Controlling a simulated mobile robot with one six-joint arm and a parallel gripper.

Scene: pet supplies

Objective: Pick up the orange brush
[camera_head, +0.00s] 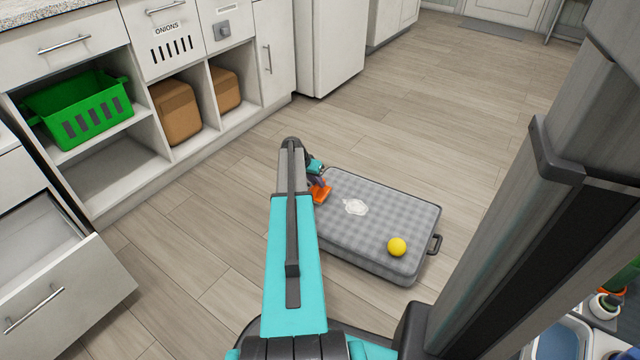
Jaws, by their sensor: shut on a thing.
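The orange brush (321,195) is at the left end of a grey checked pet bed (384,222) on the floor. My gripper (318,184) is right at the brush and shut on it, with its jaws small and partly hidden behind my arm. Only part of the brush shows. I cannot tell whether the brush touches the bed or is held just above it.
An open drawer (60,290) juts out at the lower left. Cabinets with a green basket (80,112) line the left. The floor beyond the bed is clear.

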